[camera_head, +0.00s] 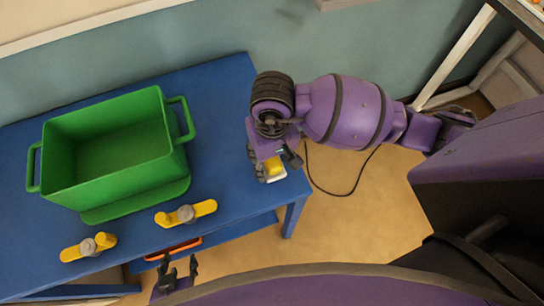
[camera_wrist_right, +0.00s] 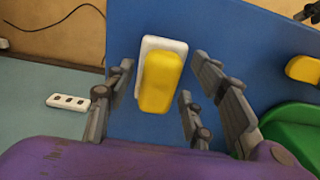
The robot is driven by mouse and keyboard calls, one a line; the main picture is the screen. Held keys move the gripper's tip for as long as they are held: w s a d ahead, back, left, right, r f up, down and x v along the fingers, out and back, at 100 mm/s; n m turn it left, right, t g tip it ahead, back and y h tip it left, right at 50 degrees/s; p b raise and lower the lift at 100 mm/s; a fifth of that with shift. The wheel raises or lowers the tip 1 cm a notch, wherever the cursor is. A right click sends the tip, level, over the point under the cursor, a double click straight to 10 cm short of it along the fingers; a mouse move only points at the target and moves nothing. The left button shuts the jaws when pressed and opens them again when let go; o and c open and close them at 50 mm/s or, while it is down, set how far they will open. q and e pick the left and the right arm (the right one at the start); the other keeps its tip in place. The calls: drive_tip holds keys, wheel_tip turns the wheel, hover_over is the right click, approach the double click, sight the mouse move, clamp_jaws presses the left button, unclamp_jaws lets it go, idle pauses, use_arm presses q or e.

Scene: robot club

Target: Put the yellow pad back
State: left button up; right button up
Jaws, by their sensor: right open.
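The yellow pad (camera_head: 276,171) is at the right end of the blue table. In the right wrist view the yellow pad (camera_wrist_right: 160,84) lies over a white piece (camera_wrist_right: 148,52), which shows past its far end and left side. My right gripper (camera_head: 272,160) is above the pad, with its fingers open on either side of it. In the wrist view a gap shows on both sides, so I see no grip. The gripper partly hides the pad in the head view. My left gripper (camera_head: 178,268) is open and empty, in front of the table's near edge.
A green bin (camera_head: 110,180) stands on the blue table (camera_head: 222,120). Two yellow bars with grey knobs (camera_head: 186,214) (camera_head: 88,247) are near the table's front edge. An orange-red item (camera_head: 174,248) is below the tabletop. A black cable (camera_head: 335,192) lies on the floor to the right.

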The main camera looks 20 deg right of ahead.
drive_tip(key=shift+w+r, duration=0.1)
drive_tip(key=shift+r, duration=0.4)
wheel_tip(320, 180, up, 11)
drive_tip(key=shift+r, duration=0.2)
idle(0.3)
idle(0.8)
idle(0.4)
